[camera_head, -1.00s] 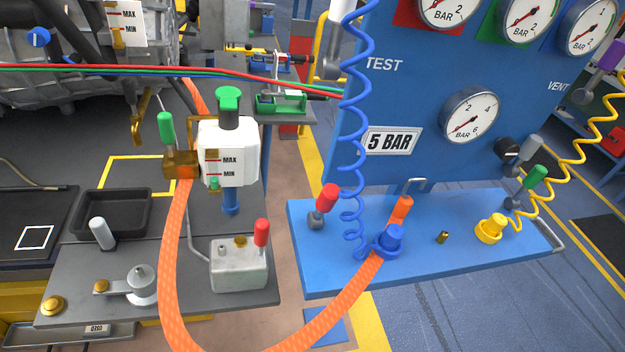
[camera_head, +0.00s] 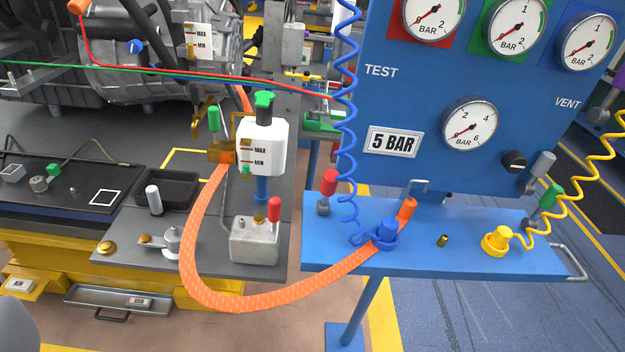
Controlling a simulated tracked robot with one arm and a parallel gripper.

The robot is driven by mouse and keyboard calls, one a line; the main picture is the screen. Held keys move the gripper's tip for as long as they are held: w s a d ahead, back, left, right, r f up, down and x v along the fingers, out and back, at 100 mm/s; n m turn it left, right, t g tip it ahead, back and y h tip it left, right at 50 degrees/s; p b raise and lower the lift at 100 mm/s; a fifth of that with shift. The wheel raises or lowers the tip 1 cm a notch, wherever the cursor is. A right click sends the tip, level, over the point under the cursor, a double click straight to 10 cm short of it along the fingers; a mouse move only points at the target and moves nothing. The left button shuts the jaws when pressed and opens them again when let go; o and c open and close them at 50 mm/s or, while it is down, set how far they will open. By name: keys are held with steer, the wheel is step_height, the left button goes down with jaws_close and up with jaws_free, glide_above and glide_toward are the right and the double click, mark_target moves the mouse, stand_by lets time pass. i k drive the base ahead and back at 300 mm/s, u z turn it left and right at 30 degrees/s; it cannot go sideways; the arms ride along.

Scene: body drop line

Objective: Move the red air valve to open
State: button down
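A red-handled lever valve (camera_head: 328,186) stands on the left end of the blue shelf of the test panel, its handle near upright on a grey base. A second red-handled lever (camera_head: 274,208) stands upright on a grey metal box (camera_head: 254,244) on the bench left of the shelf. No label tells which is the air valve. The gripper's fingers do not show; a blurred grey shape in the lower left corner may be part of my arm.
A blue panel with gauges (camera_head: 470,127) stands behind the blue shelf (camera_head: 460,255). An orange hose (camera_head: 245,303) loops in front of the bench to a blue fitting (camera_head: 387,234). A blue coiled hose (camera_head: 347,130) hangs right beside the shelf's red lever. Thin lines cross above.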

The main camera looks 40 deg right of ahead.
mark_target(329, 185)
steer(key=z, duration=0.15)
steer(key=i, duration=0.9)
steer(key=u, duration=0.1)
